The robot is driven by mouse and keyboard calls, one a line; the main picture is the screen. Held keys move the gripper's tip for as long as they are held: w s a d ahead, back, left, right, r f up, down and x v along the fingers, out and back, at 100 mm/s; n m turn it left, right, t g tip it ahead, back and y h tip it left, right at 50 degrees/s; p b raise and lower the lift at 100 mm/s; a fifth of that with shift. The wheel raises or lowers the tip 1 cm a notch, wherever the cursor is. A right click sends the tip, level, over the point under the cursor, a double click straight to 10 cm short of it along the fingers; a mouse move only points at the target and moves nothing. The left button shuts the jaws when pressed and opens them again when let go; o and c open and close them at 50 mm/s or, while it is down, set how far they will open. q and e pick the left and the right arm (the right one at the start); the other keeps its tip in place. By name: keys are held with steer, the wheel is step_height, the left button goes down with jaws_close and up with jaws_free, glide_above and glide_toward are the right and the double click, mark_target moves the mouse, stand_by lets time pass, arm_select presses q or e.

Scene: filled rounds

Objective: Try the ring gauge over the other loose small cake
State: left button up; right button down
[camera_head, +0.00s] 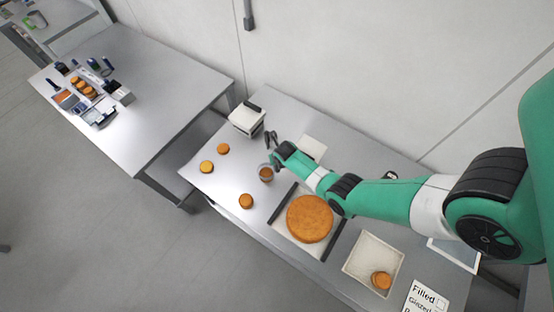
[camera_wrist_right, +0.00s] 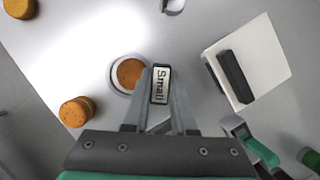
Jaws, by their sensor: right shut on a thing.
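My right gripper (camera_head: 270,160) is shut on the tab marked "Small" (camera_wrist_right: 160,85) of the ring gauge (camera_wrist_right: 114,82). The ring, a pale hoop, shows around a small brown cake (camera_wrist_right: 130,73) on the table; I cannot tell how far down it sits. In the head view this cake (camera_head: 266,173) is just below the gripper. Other small cakes stand apart on the table: one (camera_head: 246,201) nearer the front edge, one (camera_head: 206,166) at the left, and one (camera_head: 222,148) beside it. My left gripper is not in view.
A large cake (camera_head: 309,218) lies on a dark-edged stand to the right. A pale tray (camera_head: 346,267) holds a small cake (camera_head: 380,281). A white box with a dark handle (camera_head: 247,117) stands at the back. A "Filled" card (camera_head: 425,299) lies at the right.

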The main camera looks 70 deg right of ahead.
steer(key=shift+f+b, duration=2.55)
steer(key=shift+f, duration=0.3)
stand_by(1.1)
